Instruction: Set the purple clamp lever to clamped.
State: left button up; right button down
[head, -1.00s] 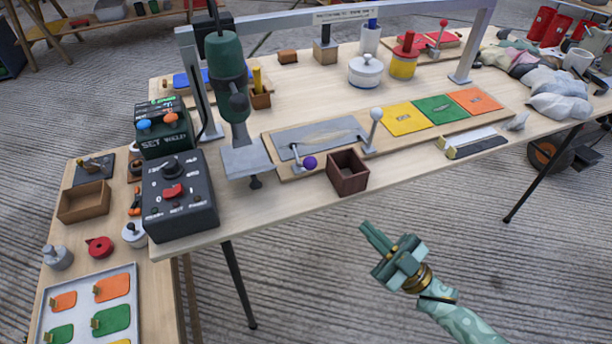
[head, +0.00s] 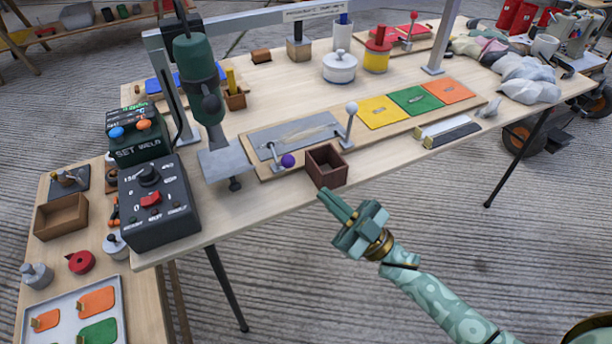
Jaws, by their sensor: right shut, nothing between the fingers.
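The purple clamp lever (head: 288,160) has a purple ball knob on a short grey arm. It sits at the front of a wooden fixture board (head: 262,170) with a grey plate (head: 290,128). A taller lever with a white ball knob (head: 351,107) stands at the plate's right end. My right gripper (head: 330,200) is shut and empty. It is in front of the table's front edge, below and right of the purple knob and apart from it. My left gripper is not in view.
A dark open wooden box (head: 326,166) stands right of the purple knob, close to my right gripper. A green press-like tool (head: 198,75) stands left of the fixture. A dark control box (head: 158,205) is at the front left. Coloured squares (head: 412,98) lie to the right.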

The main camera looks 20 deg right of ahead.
jog(key=x, duration=0.6)
jog(key=shift+w+a+r+b, duration=0.1)
jog(key=shift+b, duration=0.25)
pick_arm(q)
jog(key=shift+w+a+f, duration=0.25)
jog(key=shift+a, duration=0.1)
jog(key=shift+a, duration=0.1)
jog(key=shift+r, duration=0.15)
pick_arm(e)
jog(key=shift+r, duration=0.1)
